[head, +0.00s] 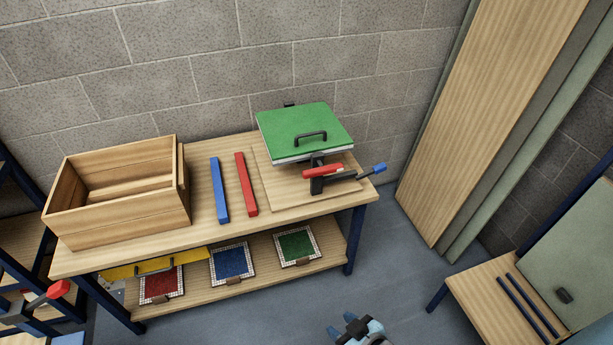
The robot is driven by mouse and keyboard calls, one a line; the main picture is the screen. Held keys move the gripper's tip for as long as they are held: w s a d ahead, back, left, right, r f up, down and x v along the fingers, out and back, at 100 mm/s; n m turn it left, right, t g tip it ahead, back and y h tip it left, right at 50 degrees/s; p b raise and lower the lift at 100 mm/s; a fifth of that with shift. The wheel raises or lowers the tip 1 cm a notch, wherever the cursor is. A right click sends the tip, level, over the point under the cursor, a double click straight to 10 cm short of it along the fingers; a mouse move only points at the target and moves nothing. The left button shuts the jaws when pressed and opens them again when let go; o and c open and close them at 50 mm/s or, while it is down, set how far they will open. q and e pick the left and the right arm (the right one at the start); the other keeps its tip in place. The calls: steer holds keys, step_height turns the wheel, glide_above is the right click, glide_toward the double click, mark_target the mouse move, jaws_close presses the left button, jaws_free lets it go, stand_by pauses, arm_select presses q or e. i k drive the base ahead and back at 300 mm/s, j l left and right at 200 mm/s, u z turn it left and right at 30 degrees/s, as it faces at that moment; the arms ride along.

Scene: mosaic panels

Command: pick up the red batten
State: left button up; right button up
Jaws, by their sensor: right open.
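The red batten (246,184) lies on the wooden bench top, right of the blue batten (219,190) and nearly parallel to it, with a gap between them. Its whole length shows and nothing covers it. My right gripper (342,325) shows at the bottom edge, over the floor in front of the bench. It is open, with nothing seen between its fingers, and well apart from the red batten. My left gripper is not in view.
An open wooden crate (120,212) stands left of the battens. A press with a green lid (303,128) stands to their right, with a red-and-black lever beside it. Mosaic panels (232,262) lie on the lower shelf. Tall boards (490,120) lean at the right.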

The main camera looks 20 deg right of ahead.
mark_target(250, 203)
steer(key=z, duration=0.25)
steer(key=u, duration=0.35)
steer(key=i+l+u, duration=0.25)
steer(key=l+u, duration=0.25)
steer(key=i+l+u, duration=0.1)
steer(key=l+u, duration=0.15)
steer(key=l, duration=0.15)
steer(key=i+l, duration=0.15)
steer(key=l, duration=0.2)
steer(key=i+l+u, duration=0.1)
steer(key=l, duration=0.25)
steer(key=i+l, duration=0.2)
steer(key=l, duration=0.2)
steer(key=i+l, duration=0.2)
steer(key=i, duration=0.1)
